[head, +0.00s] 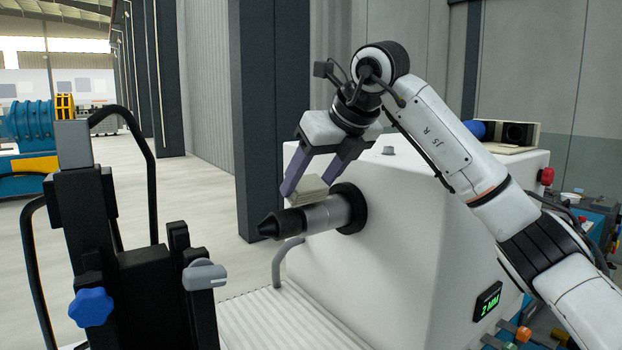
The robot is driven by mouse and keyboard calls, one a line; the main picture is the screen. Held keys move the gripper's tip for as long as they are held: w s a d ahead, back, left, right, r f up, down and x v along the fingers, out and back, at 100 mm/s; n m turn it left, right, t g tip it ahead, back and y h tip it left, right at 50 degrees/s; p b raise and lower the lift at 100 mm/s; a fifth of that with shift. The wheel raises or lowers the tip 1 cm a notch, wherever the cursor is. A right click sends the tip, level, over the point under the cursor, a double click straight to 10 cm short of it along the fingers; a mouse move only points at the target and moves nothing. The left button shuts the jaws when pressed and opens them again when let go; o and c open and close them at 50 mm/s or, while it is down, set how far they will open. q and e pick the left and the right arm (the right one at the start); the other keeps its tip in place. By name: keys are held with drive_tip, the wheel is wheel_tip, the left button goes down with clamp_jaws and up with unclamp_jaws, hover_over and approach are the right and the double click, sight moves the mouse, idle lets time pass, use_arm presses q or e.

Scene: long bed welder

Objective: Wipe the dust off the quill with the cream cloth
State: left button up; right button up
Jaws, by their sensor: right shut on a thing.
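The quill (326,214) is a metal cylinder that sticks out to the left from a black collar (353,207) on the white machine housing. It ends in a black cone tip (272,226). My right gripper (311,189) is above the quill, pointing down, and is shut on the folded cream cloth (308,190). The cloth's lower edge is at the top of the quill, close to the black tip; I cannot tell whether it touches. No dust can be made out at this size. My left gripper is not in view.
The white machine housing (420,235) fills the right, with a green-lit display (487,301) and a red button (546,176). A black machine post with a blue knob (91,307) stands at the left front. A ribbed white bed (262,315) lies below the quill. A dark column (268,100) stands behind.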

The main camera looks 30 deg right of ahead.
drive_tip(key=shift+f+b, duration=0.3)
drive_tip(key=shift+f, duration=0.2)
drive_tip(key=shift+r, duration=0.1)
drive_tip(key=shift+p, duration=0.35)
idle(1.0)
drive_tip(key=shift+w+d+p, duration=0.2)
drive_tip(key=shift+d+p, duration=0.5)
drive_tip(key=shift+d, duration=1.1)
drive_tip(key=shift+w+d, duration=0.1)
drive_tip(key=shift+d, duration=0.35)
drive_tip(key=shift+s+a, duration=0.15)
drive_tip(key=shift+a, duration=1)
drive_tip(key=shift+s+a, duration=0.15)
drive_tip(key=shift+a, duration=1)
